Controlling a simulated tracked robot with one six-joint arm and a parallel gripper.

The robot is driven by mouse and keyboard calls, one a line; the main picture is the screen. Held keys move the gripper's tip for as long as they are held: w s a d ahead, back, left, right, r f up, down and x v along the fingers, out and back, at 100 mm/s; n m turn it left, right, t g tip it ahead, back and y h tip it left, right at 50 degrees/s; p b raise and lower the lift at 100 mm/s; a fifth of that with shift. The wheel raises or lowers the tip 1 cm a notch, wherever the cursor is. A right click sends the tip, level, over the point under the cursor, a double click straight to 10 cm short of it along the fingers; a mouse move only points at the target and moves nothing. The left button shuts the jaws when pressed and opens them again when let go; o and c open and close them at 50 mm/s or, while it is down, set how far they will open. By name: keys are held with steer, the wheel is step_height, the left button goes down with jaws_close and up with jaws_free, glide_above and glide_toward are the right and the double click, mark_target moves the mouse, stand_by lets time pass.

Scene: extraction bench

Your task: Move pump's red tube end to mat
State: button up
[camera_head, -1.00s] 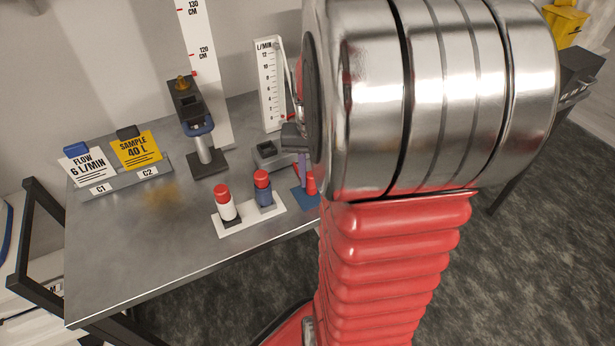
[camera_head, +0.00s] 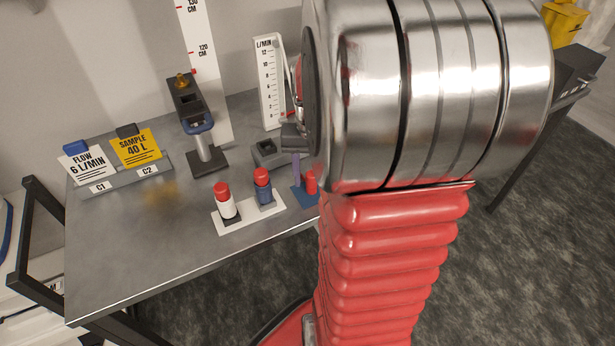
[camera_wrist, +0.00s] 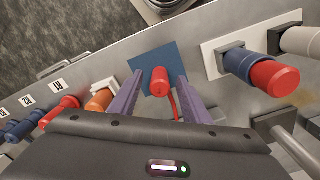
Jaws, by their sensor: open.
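The red tube end (camera_wrist: 159,80) stands on the small blue mat (camera_wrist: 146,55) in the wrist view, with a thin red tube running from it toward my gripper's body. My gripper (camera_wrist: 160,86) is open, its two purple fingers on either side of the red end with gaps between. In the head view the red tube end (camera_head: 311,183) shows upright on the blue mat (camera_head: 299,197), partly behind my arm. One purple finger shows beside it. The pump itself I cannot clearly make out.
A white plate (camera_head: 238,219) with a white and a blue red-capped bottle stands left of the mat. A grey block (camera_head: 270,154), a flow gauge (camera_head: 269,85) and a post-mounted device (camera_head: 195,125) stand behind. The bench's front left is clear.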

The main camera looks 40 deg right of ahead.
steer(key=shift+r, duration=0.1)
step_height(320, 180, up, 14)
steer(key=shift+f, duration=0.25)
stand_by(0.4)
stand_by(0.8)
steer(key=s+a+n+t, duration=0.2)
steer(key=a+n, duration=0.2)
steer(key=a, duration=0.8)
steer(key=s+a+f+n+t, duration=0.1)
steer(key=a+n, duration=0.4)
steer(key=a, duration=0.7)
steer(key=shift+s+a+t, duration=0.15)
steer(key=shift+s+t, duration=0.5)
steer(key=shift+t, duration=0.65)
